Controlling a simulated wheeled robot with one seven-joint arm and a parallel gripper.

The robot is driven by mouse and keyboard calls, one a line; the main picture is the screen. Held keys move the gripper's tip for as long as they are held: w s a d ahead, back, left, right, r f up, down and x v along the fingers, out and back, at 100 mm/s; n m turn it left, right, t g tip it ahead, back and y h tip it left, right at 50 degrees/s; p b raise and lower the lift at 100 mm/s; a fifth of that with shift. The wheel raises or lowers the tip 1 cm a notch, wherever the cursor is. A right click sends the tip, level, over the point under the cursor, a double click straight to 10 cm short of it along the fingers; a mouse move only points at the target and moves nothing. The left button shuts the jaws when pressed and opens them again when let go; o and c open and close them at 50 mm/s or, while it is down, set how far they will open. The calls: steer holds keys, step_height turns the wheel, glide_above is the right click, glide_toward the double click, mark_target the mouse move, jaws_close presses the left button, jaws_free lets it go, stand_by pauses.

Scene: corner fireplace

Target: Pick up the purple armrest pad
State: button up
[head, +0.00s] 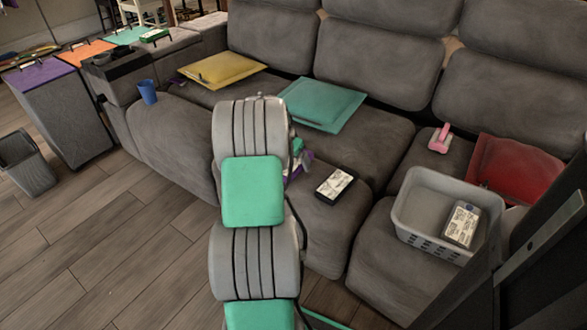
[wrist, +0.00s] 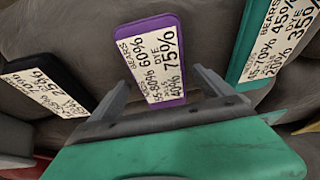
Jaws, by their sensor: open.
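The purple armrest pad (wrist: 135,32) lies on the grey sofa in the wrist view, a flat purple block with a white printed label. In the head view only a purple bit (head: 293,178) shows beside my arm, which hides the rest. My gripper (wrist: 160,77) is open, with one finger on each side of the pad's near end. No grip on the pad shows, and I cannot tell whether the fingers touch it. In the head view my arm hides most of the gripper.
A black labelled pad (wrist: 45,65) lies left of the purple one, a teal labelled pad (wrist: 242,45) right of it. A grey basket (head: 420,232) holding a labelled item, a pink-handled brush (head: 440,140) and teal (head: 322,103), yellow (head: 220,69) and red (head: 512,170) cushions are on the sofa.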

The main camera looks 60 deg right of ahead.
steer(key=shift+r, duration=0.15)
steer(key=c, duration=1.5)
